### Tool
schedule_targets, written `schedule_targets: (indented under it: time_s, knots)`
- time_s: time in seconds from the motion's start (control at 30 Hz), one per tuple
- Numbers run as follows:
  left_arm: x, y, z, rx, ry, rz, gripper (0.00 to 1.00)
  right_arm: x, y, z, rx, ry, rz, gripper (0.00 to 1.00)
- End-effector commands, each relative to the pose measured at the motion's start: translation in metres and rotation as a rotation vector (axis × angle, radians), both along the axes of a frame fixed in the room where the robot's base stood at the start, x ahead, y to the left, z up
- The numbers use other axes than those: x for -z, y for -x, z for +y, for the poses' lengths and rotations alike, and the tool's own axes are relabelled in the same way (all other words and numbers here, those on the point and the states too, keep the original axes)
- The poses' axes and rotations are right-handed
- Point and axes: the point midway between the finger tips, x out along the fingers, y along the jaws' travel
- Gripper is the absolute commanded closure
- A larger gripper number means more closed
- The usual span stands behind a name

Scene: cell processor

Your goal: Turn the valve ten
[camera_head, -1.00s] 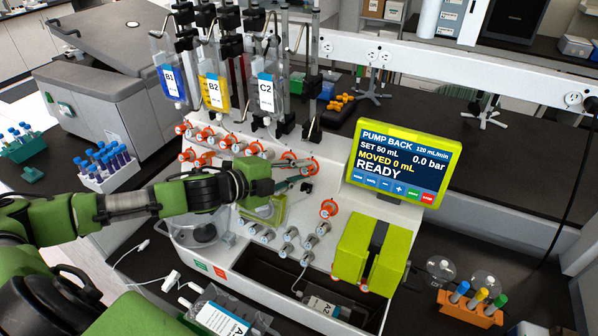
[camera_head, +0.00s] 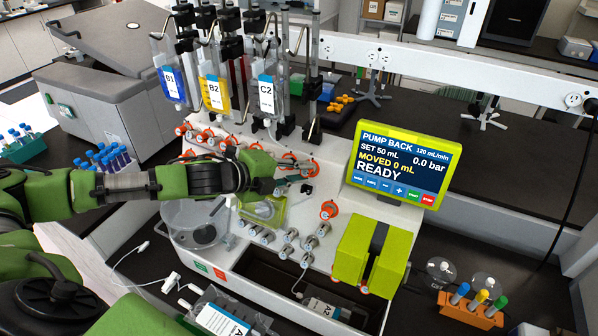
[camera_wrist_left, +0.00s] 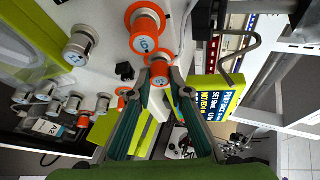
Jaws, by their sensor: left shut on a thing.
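Several orange-ringed valves stand on the white panel of the cell processor. My left gripper (camera_head: 303,172) is at the right end of the upper valve row. In the left wrist view, my left gripper (camera_wrist_left: 161,78) has its two dark green fingers closed on either side of an orange valve knob (camera_wrist_left: 159,70). This gripped valve (camera_head: 308,165) shows only partly in the head view, behind the fingers. Its label is too small to read, so I cannot tell if it is valve ten. A larger-looking orange valve (camera_wrist_left: 145,38) is beside it in the wrist view. My right gripper is not in view.
The yellow-framed screen (camera_head: 402,163) reads PUMP BACK, READY, right of the valves. Another orange valve (camera_head: 329,209) and several grey ports (camera_head: 291,235) are below the gripper. Hanging bags, among them C2 (camera_head: 266,95), are behind. A yellow-green pump block (camera_head: 362,247) stands front right.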

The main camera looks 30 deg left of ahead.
Motion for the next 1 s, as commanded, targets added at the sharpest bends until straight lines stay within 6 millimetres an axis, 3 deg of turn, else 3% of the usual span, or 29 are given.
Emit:
schedule_targets:
  time_s: [0.2,0.23,0.3,0.7,1.0]
  knots:
    - [0.001,0.001,-0.001,0.002,0.0,0.002,1.0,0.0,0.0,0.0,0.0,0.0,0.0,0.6]
    - [0.001,0.001,-0.001,0.002,0.0,0.002,0.77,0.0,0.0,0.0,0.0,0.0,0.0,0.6]
    - [0.001,0.001,-0.001,0.002,0.0,0.002,0.65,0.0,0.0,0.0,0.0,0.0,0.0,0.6]
    - [-0.001,0.003,0.002,0.0,0.0,0.001,0.65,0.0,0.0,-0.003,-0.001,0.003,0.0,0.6]
    - [-0.015,0.034,0.015,-0.002,-0.004,0.003,0.65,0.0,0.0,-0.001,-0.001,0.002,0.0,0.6]
